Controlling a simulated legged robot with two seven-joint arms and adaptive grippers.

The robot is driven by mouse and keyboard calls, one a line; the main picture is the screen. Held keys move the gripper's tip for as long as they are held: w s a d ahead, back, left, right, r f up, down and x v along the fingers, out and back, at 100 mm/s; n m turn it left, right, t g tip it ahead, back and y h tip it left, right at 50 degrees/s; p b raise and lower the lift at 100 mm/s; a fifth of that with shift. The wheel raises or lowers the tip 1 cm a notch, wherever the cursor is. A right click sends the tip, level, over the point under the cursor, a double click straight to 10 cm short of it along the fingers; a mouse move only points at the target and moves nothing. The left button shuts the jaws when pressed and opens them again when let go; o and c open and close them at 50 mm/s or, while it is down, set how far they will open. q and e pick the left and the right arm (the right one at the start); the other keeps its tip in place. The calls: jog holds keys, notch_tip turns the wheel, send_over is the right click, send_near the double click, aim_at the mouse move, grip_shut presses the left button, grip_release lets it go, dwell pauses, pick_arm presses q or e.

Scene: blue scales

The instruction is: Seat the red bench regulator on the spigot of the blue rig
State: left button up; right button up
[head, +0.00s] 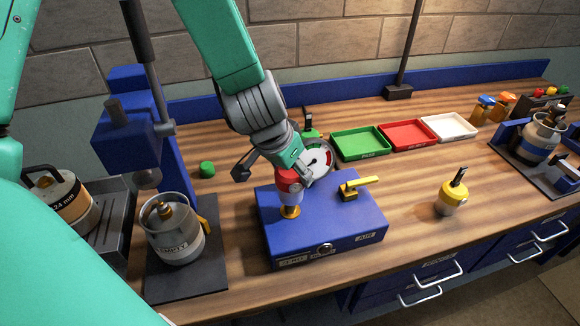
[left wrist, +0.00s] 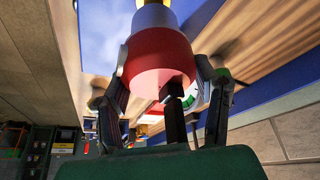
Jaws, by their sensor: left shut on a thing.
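The red bench regulator (head: 288,183) has a red body, a pale lower band and a round white gauge (head: 317,160) on its right. My left gripper (head: 277,170) is shut on its body from above and behind. The blue rig (head: 330,226) is a flat blue box on the bench, with a brass spigot (head: 290,211) at its left. The regulator stands upright right over the spigot; I cannot tell whether it is fully seated. In the left wrist view the red body (left wrist: 160,62) sits between the fingers, with a white band and brass beyond it. My right gripper is not in view.
A yellow-handled valve (head: 357,186) stands on the rig. A steel EMPTY pot (head: 172,235) and blue press (head: 135,130) are at left. A yellow regulator (head: 453,197) stands at right. Green (head: 360,143), red (head: 407,134) and white (head: 449,128) trays lie behind.

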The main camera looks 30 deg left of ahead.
pick_arm(q)
jog(key=shift+d+f+b, duration=0.15)
jog(key=shift+f+b, duration=0.25)
jog(key=shift+f, duration=0.3)
jog(key=shift+a+f+b, duration=0.25)
jog(key=shift+f+b, duration=0.1)
jog(key=shift+f, duration=0.2)
jog(key=shift+a+f+b, duration=0.2)
jog(key=shift+f+b, duration=0.15)
jog(key=shift+f, duration=0.15)
jog(key=shift+d+f, duration=0.3)
jog(key=shift+f, duration=0.05)
jog(key=shift+a, duration=0.15)
jog(key=o, duration=1.6)
jog(key=shift+c, duration=0.2)
